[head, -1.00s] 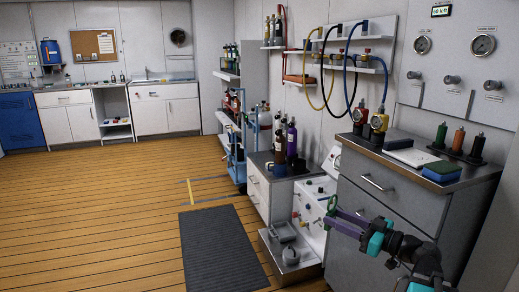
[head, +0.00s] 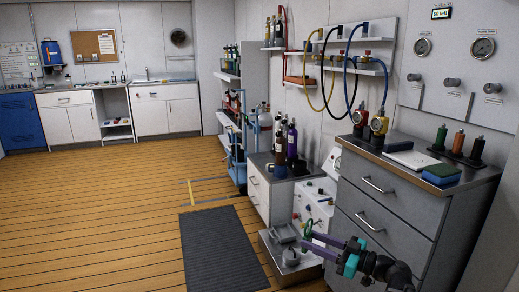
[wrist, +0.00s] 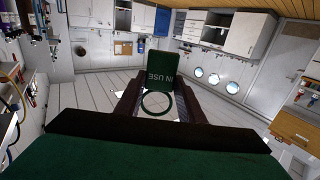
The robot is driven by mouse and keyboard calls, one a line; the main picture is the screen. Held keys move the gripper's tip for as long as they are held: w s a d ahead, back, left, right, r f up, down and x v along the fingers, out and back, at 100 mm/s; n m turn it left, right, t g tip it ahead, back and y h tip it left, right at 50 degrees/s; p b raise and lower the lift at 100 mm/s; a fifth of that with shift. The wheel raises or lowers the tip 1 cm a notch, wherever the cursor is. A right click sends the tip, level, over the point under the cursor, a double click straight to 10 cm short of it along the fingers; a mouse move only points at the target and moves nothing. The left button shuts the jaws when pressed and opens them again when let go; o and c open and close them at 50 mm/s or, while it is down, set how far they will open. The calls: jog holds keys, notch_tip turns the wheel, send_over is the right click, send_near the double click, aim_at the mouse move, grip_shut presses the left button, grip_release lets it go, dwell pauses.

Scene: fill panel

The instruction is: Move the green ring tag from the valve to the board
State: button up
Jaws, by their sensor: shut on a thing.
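My gripper (head: 309,238) is at the lower right of the head view, in front of the white cabinet with small valve knobs (head: 309,206). It is shut on the green ring tag (head: 308,226). In the wrist view the tag (wrist: 161,72) reads "IN USE" and its ring (wrist: 157,103) hangs between the dark fingers (wrist: 157,100). The tag looks clear of the knobs, but I cannot tell the exact gap. A brown cork board (head: 93,44) with papers hangs on the far wall; it also shows in the wrist view (wrist: 123,48).
A grey drawer cabinet (head: 385,205) stands right beside my arm. Below the gripper is a low grey step with metal parts (head: 285,240). Dark bottles (head: 286,145) stand on the counter behind. A dark mat (head: 222,248) lies on the open wooden floor at left.

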notch_tip(320, 180, up, 17)
jog(key=p, duration=2.4)
dwell(0.6)
